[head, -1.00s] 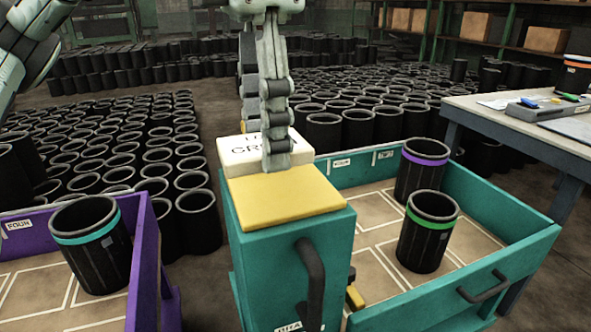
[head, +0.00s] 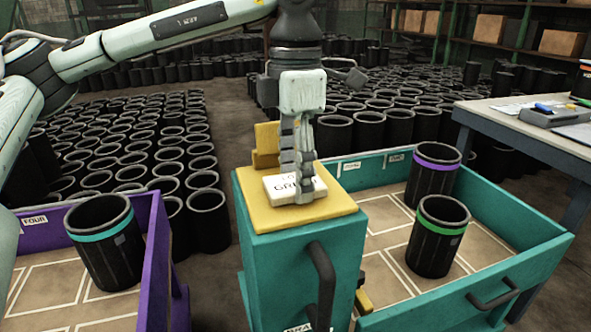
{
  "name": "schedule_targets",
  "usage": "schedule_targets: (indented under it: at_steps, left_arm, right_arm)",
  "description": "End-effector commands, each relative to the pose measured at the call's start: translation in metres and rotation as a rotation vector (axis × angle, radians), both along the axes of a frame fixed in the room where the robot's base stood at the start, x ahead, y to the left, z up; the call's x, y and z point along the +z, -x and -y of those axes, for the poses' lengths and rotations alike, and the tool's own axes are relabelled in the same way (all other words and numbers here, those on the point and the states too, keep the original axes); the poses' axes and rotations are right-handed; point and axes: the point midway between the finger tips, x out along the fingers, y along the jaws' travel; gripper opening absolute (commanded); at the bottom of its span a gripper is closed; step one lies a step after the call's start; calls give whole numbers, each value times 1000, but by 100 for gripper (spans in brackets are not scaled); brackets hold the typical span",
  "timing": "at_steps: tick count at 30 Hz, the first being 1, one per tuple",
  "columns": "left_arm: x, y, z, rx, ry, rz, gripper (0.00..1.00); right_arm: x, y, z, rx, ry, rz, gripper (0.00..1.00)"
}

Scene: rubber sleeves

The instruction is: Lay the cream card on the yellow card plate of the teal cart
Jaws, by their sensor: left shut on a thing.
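The cream card (head: 275,192), a thick block with dark lettering, is in the head view at the yellow card plate (head: 262,220). The plate covers the top of the teal cart's post (head: 285,270). My left gripper (head: 304,192) points down and is shut on the card, its fingers hiding the card's right part. The card lies flat over the middle of the plate. I cannot tell whether it touches the plate or hangs just above it. My right gripper is not in view.
A yellow upright piece (head: 266,138) stands behind the plate. The teal cart's tray holds a purple-banded sleeve (head: 432,178) and a green-banded sleeve (head: 437,240). A purple cart (head: 150,240) with a teal-banded sleeve (head: 104,245) stands left. A table (head: 490,115) stands right.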

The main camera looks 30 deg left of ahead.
Motion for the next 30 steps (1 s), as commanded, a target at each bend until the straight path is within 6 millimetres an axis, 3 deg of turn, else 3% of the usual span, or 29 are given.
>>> schedule_targets:
  at_steps: [8, 13, 14, 18, 30]
  left_arm:
    - [-1, 0, 0, 0, 1, 1, 24]
    - [-4, 0, 0, 0, 1, 1, 24]
    - [-3, 0, 0, 0, 1, 1, 56]
    - [-3, 0, 0, 0, 1, 1, 73]
    - [2, 0, 0, 0, 1, 1, 73]
  right_arm:
    - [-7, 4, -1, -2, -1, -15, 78]
    - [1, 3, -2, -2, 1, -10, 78]
    - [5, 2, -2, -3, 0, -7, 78]
    - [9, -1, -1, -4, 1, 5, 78]
    - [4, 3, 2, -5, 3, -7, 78]
